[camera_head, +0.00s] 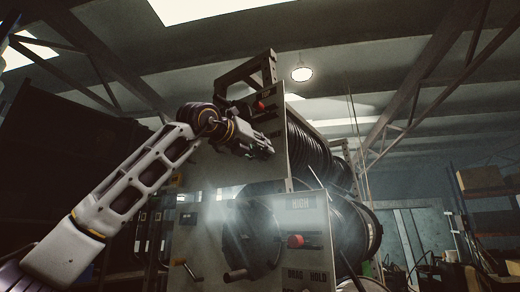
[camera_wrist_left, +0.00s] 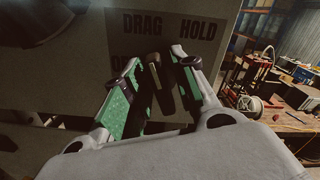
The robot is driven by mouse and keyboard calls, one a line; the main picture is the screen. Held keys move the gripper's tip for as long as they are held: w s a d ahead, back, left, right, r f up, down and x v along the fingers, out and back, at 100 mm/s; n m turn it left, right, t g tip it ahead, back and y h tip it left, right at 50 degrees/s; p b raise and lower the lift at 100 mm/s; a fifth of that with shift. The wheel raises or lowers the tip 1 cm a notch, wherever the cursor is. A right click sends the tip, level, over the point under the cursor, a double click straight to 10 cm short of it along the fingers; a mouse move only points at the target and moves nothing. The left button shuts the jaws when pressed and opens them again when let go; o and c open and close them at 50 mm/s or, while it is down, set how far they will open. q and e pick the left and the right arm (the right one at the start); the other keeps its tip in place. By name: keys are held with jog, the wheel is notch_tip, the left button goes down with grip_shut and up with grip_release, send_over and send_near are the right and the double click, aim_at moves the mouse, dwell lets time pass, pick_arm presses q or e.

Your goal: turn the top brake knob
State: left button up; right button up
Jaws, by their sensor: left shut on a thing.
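The top brake knob (camera_wrist_left: 160,84), a dark lever-like knob with a brownish end, shows in the left wrist view below the words DRAG and HOLD on a dark label plate (camera_wrist_left: 170,27). My left gripper (camera_wrist_left: 168,72) has its green-padded fingers on either side of the knob and is shut on it. In the head view my left gripper (camera_head: 262,148) is against the upper grey panel (camera_head: 298,160) of the reel stand, and it hides the knob there. The knob looks slightly tilted in the wrist view. My right gripper is in neither view.
A red knob (camera_head: 259,105) sits above my gripper on the upper panel. The lower panel (camera_head: 316,225) carries another red knob (camera_head: 295,241) and a HIGH label. Black hose reels (camera_head: 309,150) stand behind. A crank handle (camera_head: 236,274) sticks out below. A cluttered workbench (camera_wrist_left: 295,122) is at right.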

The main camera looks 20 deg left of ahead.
pick_arm(q)
jog(key=shift+m+p, duration=0.3)
jog(key=shift+m, duration=1.6)
jog(key=shift+d+m+p, duration=0.1)
jog(key=shift+m+p, duration=0.55)
jog(key=shift+m, duration=0.55)
jog(key=shift+d+m+p, duration=0.1)
jog(key=shift+m+p, duration=0.55)
jog(key=shift+m, duration=1.35)
jog(key=o, duration=0.7)
